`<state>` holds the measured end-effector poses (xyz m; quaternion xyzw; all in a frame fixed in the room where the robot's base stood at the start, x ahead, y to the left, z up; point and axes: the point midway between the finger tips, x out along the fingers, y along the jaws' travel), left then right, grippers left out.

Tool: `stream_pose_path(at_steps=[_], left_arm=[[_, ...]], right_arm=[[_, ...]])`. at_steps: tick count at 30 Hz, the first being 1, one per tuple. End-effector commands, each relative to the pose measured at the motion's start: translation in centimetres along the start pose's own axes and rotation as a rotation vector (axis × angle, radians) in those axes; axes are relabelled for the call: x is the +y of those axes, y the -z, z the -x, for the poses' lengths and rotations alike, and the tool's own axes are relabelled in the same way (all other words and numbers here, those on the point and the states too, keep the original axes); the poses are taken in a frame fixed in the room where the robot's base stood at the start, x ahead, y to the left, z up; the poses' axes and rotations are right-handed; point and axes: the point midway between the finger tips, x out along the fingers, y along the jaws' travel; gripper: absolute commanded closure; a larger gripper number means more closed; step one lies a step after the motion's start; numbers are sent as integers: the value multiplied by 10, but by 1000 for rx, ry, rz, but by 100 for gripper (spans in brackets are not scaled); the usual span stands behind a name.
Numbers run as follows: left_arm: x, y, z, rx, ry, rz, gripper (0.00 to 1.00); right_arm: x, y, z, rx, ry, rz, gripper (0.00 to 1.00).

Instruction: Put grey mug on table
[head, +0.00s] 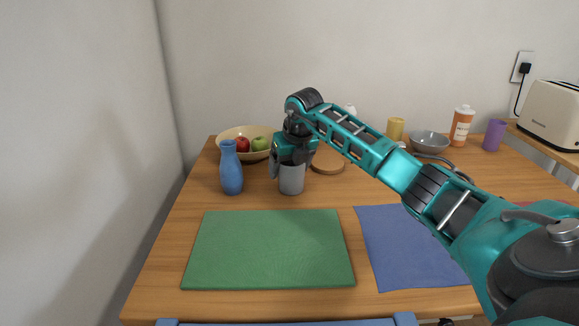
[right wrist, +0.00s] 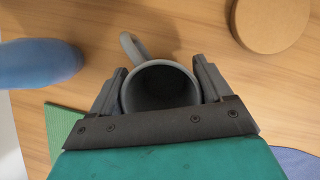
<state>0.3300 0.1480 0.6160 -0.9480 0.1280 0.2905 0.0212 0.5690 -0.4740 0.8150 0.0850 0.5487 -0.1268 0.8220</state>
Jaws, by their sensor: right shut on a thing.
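The grey mug (head: 291,179) is upright at the wooden table (head: 375,190), right of the blue vase and behind the green mat. My right gripper (head: 292,165) is above it, pointing down, with its fingers on either side of the mug. In the right wrist view the grey mug (right wrist: 160,88) sits between the two fingers of my right gripper (right wrist: 160,90), its handle pointing up and left. The gripper is shut on the mug. I cannot tell whether the mug's base touches the table. My left gripper is not in view.
A blue vase (head: 231,168) stands close left of the mug. A fruit bowl (head: 232,134) is behind it. A round wooden board (head: 328,166) lies behind right. A green mat (head: 268,250) and blue cloth (head: 405,245) lie in front. A grey bowl (head: 430,142) is farther right.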

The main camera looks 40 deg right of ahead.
Motion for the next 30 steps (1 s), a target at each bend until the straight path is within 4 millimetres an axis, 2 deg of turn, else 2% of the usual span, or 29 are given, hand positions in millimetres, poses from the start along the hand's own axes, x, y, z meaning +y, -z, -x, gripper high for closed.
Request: stream_pose_path(at_steps=[1, 2, 8, 15, 19, 23, 30], left_arm=[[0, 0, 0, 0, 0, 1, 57], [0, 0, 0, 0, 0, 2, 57], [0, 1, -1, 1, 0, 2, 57], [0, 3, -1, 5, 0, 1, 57], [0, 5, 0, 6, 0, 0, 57], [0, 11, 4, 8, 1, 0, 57], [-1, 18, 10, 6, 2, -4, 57]], right_arm=[[0, 1, -2, 0, 0, 0, 60], [0, 1, -2, 1, 1, 0, 20], [0, 1, -2, 1, 1, 0, 1], [0, 0, -1, 1, 0, 0, 0], [0, -2, 9, -2, 0, 1, 0], [-1, -2, 32, -4, 2, 1, 0], [-1, -2, 84, -3, 1, 0, 0]])
